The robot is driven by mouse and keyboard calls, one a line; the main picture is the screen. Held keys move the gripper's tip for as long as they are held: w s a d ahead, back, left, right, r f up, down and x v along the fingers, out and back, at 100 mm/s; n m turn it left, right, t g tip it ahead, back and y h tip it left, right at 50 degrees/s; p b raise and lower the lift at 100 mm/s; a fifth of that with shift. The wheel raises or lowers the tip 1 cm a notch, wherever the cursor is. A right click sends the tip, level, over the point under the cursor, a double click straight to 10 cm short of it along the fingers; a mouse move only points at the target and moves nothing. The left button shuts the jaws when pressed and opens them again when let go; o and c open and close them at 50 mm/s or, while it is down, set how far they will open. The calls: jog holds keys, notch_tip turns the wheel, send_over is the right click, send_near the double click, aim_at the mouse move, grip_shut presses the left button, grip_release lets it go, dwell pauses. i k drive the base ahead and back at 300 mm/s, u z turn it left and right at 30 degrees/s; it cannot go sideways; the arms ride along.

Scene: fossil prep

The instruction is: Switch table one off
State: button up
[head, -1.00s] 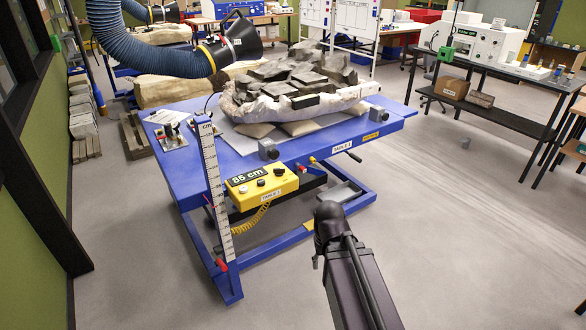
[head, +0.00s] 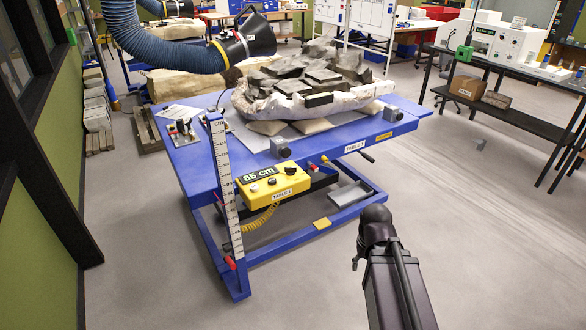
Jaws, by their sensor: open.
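Table 1 (head: 190,165) is a blue lift table in the middle of the head view, with a "TABLE 1" label on its front edge. A yellow control box (head: 277,194) hangs at its front edge, marked "TABLE 1". Its dark display (head: 259,173) reads "85 cm". Several small knobs or buttons sit on its top, among them a pale one (head: 253,188) and a dark one (head: 290,170); their markings are too small to read. A coiled yellow cable hangs below the box. My dark arm rises at the lower right, apart from the table; my gripper is not in view.
A jacketed fossil block (head: 310,95) lies on pads on the table. A height scale (head: 223,185) stands at its front left corner. A blue extraction hose (head: 160,52) hangs over the back left. A dark bench (head: 515,70) stands right.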

aim_at(291, 170)
jog(key=u, duration=0.05)
jog(key=i, duration=1)
jog(key=z, duration=0.05)
